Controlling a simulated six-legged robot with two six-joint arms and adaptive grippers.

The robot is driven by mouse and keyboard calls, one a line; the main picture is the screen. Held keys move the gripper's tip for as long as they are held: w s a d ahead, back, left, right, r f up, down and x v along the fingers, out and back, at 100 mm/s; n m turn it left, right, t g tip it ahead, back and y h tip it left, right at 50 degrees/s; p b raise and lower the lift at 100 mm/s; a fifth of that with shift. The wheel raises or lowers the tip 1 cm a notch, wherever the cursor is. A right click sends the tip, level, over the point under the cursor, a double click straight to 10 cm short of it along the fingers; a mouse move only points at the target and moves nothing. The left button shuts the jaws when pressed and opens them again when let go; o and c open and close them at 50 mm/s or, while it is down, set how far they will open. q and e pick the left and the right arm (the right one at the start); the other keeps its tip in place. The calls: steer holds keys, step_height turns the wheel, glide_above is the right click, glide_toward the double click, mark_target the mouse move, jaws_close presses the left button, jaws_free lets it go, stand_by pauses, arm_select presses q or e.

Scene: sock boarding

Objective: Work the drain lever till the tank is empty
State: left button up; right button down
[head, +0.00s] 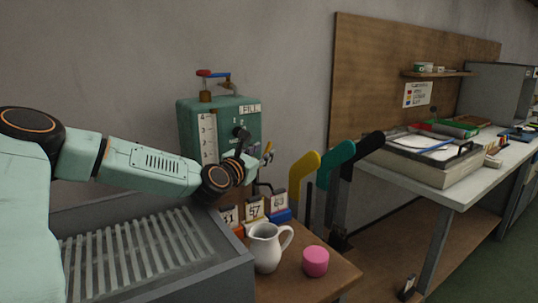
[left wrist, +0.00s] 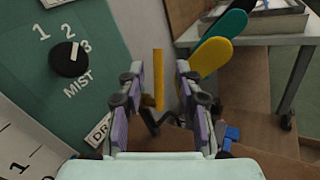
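The green tank (head: 222,115) stands against the wall in the head view, with a FILL label and a white numbered gauge (head: 208,138) whose level I cannot read. A red-handled lever (head: 212,73) is on its top. A slim yellow lever (left wrist: 158,85) shows in the left wrist view, beside a partly hidden label starting "DR" (left wrist: 99,131). It also shows in the head view (head: 268,148). My left gripper (head: 253,163) is open, its fingers on either side of the yellow lever with gaps visible. My right gripper is not in view.
The black MIST knob (left wrist: 69,59) is on the tank front. A white jug (head: 266,248), a pink cylinder (head: 315,262) and numbered cards (head: 254,209) stand below. A grey slatted basin (head: 225,278) is at left. Yellow, teal and black upright boards (head: 303,166) stand to the right.

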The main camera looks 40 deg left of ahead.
mark_target(268, 147)
arm_select(q)
steer(key=shift+b+x, duration=0.7)
steer(key=shift+x, duration=0.4)
steer(key=shift+b+x, duration=0.55)
steer(key=shift+x, duration=0.9)
steer(key=shift+r, duration=0.1)
steer(key=shift+c, duration=0.2)
steer(key=shift+a, duration=0.1)
jaws_close()
